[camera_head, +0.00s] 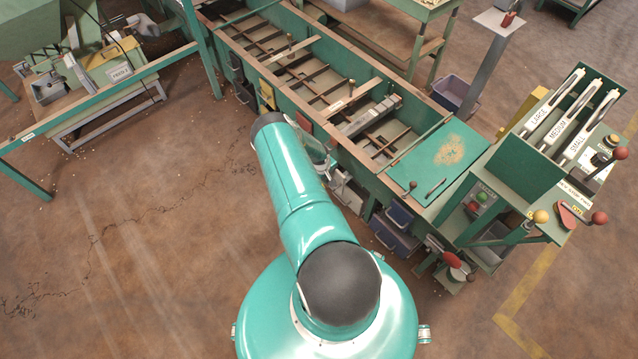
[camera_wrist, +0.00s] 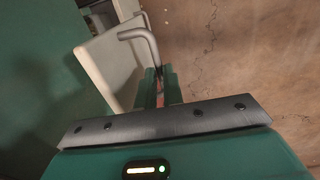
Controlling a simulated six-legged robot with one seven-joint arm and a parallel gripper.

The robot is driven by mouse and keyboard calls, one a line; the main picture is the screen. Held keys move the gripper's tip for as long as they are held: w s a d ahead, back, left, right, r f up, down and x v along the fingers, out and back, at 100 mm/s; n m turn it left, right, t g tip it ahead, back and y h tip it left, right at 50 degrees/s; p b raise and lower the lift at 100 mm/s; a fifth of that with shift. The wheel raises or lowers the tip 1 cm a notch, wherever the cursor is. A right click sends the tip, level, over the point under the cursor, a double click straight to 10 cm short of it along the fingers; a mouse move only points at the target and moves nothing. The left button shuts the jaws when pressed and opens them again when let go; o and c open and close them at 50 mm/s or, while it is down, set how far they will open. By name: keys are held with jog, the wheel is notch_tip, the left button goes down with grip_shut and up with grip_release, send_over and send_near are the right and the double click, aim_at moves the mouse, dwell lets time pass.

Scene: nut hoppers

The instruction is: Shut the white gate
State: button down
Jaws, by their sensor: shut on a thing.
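The white gate (camera_wrist: 108,62) shows in the wrist view as a pale panel, standing out at an angle beside a dark green wall. A bent grey metal handle (camera_wrist: 146,42) is fixed to it. My gripper (camera_wrist: 158,78) is shut on the lower end of this handle; the exact contact is partly hidden by the fingers. In the head view my arm covers most of the gripper and much of the gate area along the hopper's near side.
The long green hopper bench (camera_head: 312,82) runs diagonally, with yellow (camera_head: 267,96) and red (camera_head: 304,123) gates on its near side. Blue bins (camera_head: 396,232) sit below it. A control stand (camera_head: 520,200) with levers is at right. The floor at left is open.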

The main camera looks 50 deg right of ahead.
jog(key=d, duration=0.4)
jog(key=shift+s, duration=0.4)
jog(key=c, duration=1.5)
grip_release()
jog(key=shift+r, duration=0.1)
jog(key=a+r, duration=0.1)
jog(key=r, duration=0.8)
jog(key=a+r, duration=0.1)
jog(key=r, duration=0.3)
jog(key=shift+w+a+r, duration=0.2)
jog(key=shift+w+a, duration=0.1)
